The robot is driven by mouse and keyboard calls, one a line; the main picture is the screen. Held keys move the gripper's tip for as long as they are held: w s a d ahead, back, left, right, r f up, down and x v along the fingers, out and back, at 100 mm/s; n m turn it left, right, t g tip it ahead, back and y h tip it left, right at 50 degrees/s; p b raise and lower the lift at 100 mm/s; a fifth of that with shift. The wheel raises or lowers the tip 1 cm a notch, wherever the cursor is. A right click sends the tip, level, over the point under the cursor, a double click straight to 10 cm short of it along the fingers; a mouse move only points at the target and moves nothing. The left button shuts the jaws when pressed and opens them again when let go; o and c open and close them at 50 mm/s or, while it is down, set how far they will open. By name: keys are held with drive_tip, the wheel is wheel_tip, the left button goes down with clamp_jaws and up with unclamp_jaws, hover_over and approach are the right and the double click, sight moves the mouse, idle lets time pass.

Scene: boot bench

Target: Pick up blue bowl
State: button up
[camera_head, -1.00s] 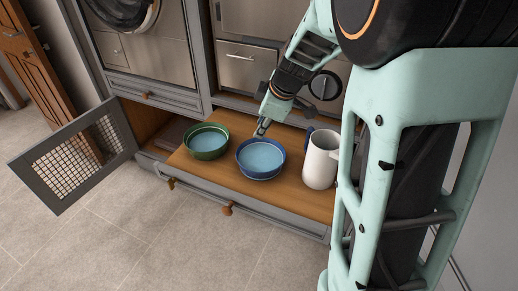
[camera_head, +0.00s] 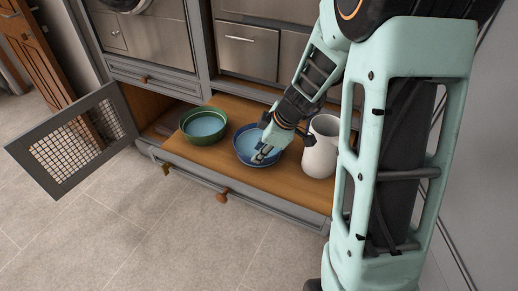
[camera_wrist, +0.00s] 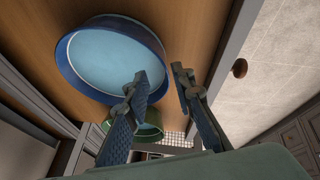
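The blue bowl (camera_head: 246,144) stands upright on the wooden bench top, between a green bowl and a white pitcher. Its inside is light blue. In the wrist view the blue bowl (camera_wrist: 72,76) fills the upper left. My gripper (camera_head: 262,156) is over the bowl's near right part in the head view and hides some of it.
The green bowl (camera_head: 190,137) stands left of the blue bowl. The white pitcher (camera_head: 321,150) stands close on the right, beside my arm. The bench top (camera_head: 200,156) has bare wood along its front. An open mesh door (camera_head: 70,150) juts out at left. Tiled floor lies in front.

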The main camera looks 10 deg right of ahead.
drive_tip(key=x, duration=0.4)
drive_tip(key=shift+s+a+f, duration=0.1)
drive_tip(key=shift+a+f, duration=0.1)
drive_tip(key=shift+c, duration=0.2)
clamp_jaws()
